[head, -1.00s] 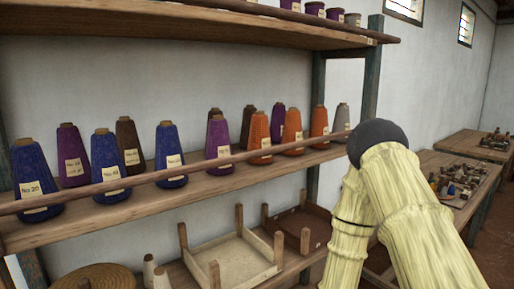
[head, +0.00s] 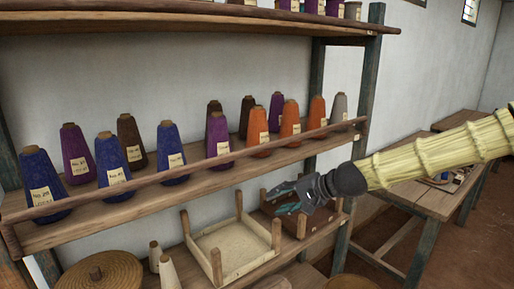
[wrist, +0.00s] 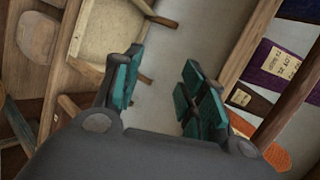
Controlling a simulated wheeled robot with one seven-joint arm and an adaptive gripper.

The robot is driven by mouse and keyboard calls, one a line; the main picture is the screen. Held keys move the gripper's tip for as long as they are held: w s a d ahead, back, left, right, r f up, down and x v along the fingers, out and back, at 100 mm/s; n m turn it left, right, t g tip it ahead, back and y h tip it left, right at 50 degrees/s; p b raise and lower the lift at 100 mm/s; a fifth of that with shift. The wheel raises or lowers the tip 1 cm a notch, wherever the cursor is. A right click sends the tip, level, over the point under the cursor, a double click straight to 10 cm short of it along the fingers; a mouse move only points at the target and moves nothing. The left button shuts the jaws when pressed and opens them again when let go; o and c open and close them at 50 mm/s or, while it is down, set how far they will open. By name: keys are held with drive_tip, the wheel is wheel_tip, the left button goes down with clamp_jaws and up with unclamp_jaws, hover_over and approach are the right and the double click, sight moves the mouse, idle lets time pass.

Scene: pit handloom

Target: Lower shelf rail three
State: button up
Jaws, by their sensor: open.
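A long thin wooden rail (head: 190,170) runs across the front of the cone shelf (head: 130,212) in the head view. It stands above the board's front edge and crosses before the lower parts of the yarn cones. Another rail (head: 250,13) lies along the top shelf's front edge. I cannot tell by number which is rail three. My gripper (head: 280,199) is open and empty, below the right part of the cone-shelf rail and in front of the lower trays. In the wrist view its teal fingers (wrist: 162,66) are spread apart with nothing between them.
Blue, purple, brown, orange and grey cones (head: 115,160) stand behind the rail. Below are a pale tray (head: 232,250), a dark tray (head: 300,222) and a round woven basket (head: 97,272). A shelf post (head: 371,70) and a table (head: 420,192) stand at right.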

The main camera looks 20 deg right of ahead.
sight(261, 149)
drive_tip(key=w+r+y, duration=0.1)
drive_tip(key=r, duration=0.4)
drive_tip(key=r+t+y, duration=0.1)
drive_tip(key=r, duration=0.4)
drive_tip(key=w+r+b, duration=0.1)
drive_tip(key=r, duration=0.4)
drive_tip(key=shift+w+a+r+t+y, duration=0.15)
drive_tip(key=shift+w+r+t+y, duration=0.1)
drive_tip(key=shift+w+t+y, duration=0.15)
drive_tip(key=shift+p+x, duration=0.6)
drive_tip(key=shift+x, duration=3.05)
clamp_jaws()
